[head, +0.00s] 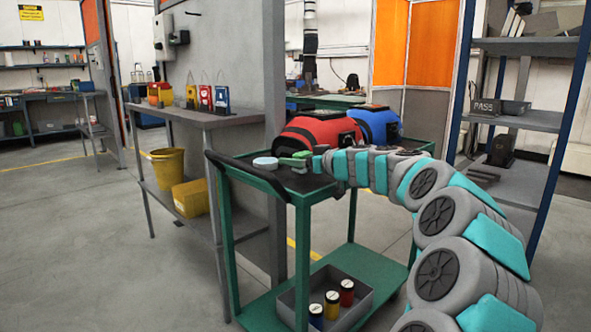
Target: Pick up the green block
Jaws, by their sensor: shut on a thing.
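The green block (301,155) is small in the head view, at the tip of my arm above the top of the green cart (246,176). My gripper (297,161) reaches in from the right and is shut on the green block. The fingers and the block overlap at this size, so the exact grip is hard to make out. I cannot tell whether the block touches the cart top.
A pale round disc (265,163) lies left of my gripper. A grey bin (361,308) with three lidded jars is on the lower shelf. A grey bench (190,119) stands left, a shelf rack (522,121) right.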

